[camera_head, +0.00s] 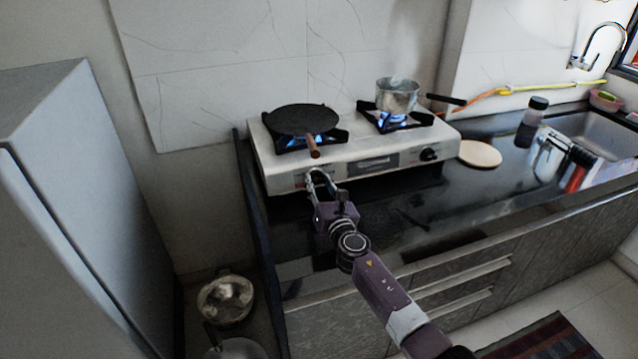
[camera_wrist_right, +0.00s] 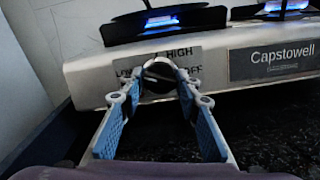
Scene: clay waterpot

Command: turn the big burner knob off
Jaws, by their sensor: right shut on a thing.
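The white gas stove (camera_head: 355,160) stands on the black counter with blue flames lit on both burners. My right gripper (camera_head: 317,177) is at the stove's left front knob, which it mostly hides in the head view. In the right wrist view the gripper's fingertips (camera_wrist_right: 158,70) are shut on the dark round knob (camera_wrist_right: 157,84), one on each side. Lettering including "HIGH" shows on the panel around it. The other knob (camera_head: 428,154), black, is on the stove's right front, clear of the gripper. My left gripper is not in view.
A black flat pan (camera_head: 302,119) with a brown handle sits on the left burner, its handle reaching out above my gripper. A steaming pot (camera_head: 397,95) sits on the right burner. A round board (camera_head: 480,154) and a dark bottle (camera_head: 533,120) stand to the right.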

